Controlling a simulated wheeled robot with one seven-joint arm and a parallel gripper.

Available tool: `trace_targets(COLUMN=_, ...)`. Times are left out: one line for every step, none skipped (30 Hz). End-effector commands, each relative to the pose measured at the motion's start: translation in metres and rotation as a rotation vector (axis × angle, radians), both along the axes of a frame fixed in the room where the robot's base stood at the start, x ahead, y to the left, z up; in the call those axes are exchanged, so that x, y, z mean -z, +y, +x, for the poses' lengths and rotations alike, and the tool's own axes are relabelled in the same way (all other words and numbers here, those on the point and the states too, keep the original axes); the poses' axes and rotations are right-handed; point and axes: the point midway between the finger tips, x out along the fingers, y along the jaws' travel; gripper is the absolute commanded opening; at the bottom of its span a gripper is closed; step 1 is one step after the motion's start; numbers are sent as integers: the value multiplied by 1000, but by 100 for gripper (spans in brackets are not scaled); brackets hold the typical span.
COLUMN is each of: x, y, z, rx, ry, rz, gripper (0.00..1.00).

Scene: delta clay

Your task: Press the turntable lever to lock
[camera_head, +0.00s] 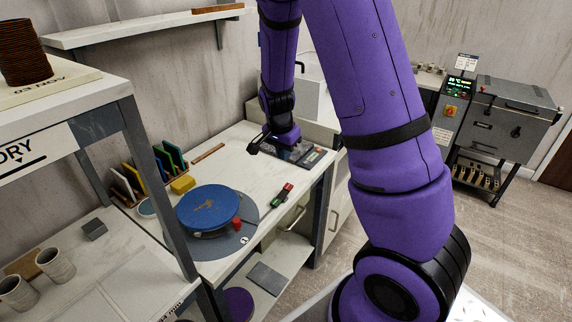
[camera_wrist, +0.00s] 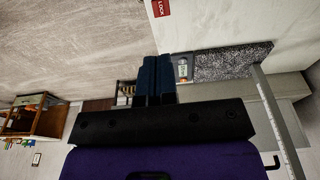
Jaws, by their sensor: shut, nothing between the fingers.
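The turntable is a round blue disc (camera_head: 208,208) on a grey round base (camera_head: 243,236), on the workbench in the head view. A small red knob (camera_head: 237,224) sits at its right front side; I take it to be the lever's end, and its position is hard to tell. My gripper (camera_head: 256,146) is shut and empty, behind and to the right of the turntable, apart from it. Its dark blue fingers (camera_wrist: 156,80) lie together in the wrist view. The turntable itself is not recognisable there.
A red and green piece (camera_head: 283,193) lies on the bench right of the turntable. A grey device (camera_head: 308,157) is near my gripper. A shelf post (camera_head: 160,190) rises at left.

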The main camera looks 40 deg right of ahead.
Motion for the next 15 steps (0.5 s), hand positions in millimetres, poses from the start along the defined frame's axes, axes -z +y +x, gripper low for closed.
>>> trace_targets(x=8, y=-2, z=-1, rx=2, ry=5, rz=0, gripper=0)
trace_targets(x=12, y=-2, z=0, rx=2, ry=5, rz=0, gripper=0)
trace_targets(x=19, y=-4, z=0, rx=3, ry=5, rz=0, gripper=0)
trace_targets(x=24, y=-5, z=0, rx=4, ry=6, rz=1, gripper=0)
trace_targets(x=29, y=-5, z=1, rx=3, ry=5, rz=0, gripper=0)
trace_targets(x=36, y=-6, z=1, rx=3, ry=6, rz=1, gripper=0)
trace_targets(x=42, y=-8, z=1, rx=4, ry=6, rz=1, gripper=0)
trace_targets(x=46, y=-8, z=2, rx=3, ry=5, rz=0, gripper=0)
trace_targets(x=54, y=-9, z=2, rx=2, ry=6, rz=1, gripper=0)
trace_targets(x=58, y=-10, z=2, rx=3, ry=5, rz=0, gripper=0)
trace_targets(x=64, y=-11, z=2, rx=3, ry=5, rz=1, gripper=0)
trace_targets(x=71, y=-12, z=3, rx=2, ry=5, rz=1, gripper=0)
trace_targets(x=75, y=-13, z=3, rx=2, ry=4, rz=1, gripper=0)
trace_targets(x=80, y=-14, z=3, rx=3, ry=6, rz=1, gripper=0)
trace_targets(x=87, y=-15, z=4, rx=2, ry=4, rz=1, gripper=0)
